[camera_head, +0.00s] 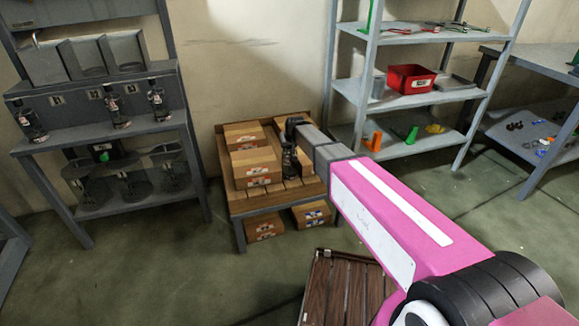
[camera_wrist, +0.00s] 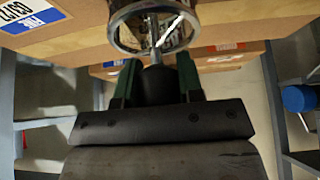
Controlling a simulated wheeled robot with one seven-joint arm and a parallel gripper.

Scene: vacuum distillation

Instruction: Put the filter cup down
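The filter cup (camera_wrist: 157,86) shows in the wrist view as a shiny metal ring with a dark handle pointing back toward my gripper (camera_wrist: 157,72). The green fingers stand on both sides of the handle and are shut on it. The ring sits in front of cardboard boxes. In the head view my gripper (camera_head: 291,150) is a small dark shape over the right part of a low wooden table (camera_head: 292,192). The cup cannot be told apart from the gripper there, and whether it touches the table is unclear.
Cardboard boxes (camera_head: 256,166) stand on the low table's left side, with more boxes (camera_head: 311,213) beneath it. A grey rack with machines (camera_head: 100,135) is at the left. A shelf with a red bin (camera_head: 411,78) is at the right. A brown slatted surface (camera_head: 345,290) is nearer.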

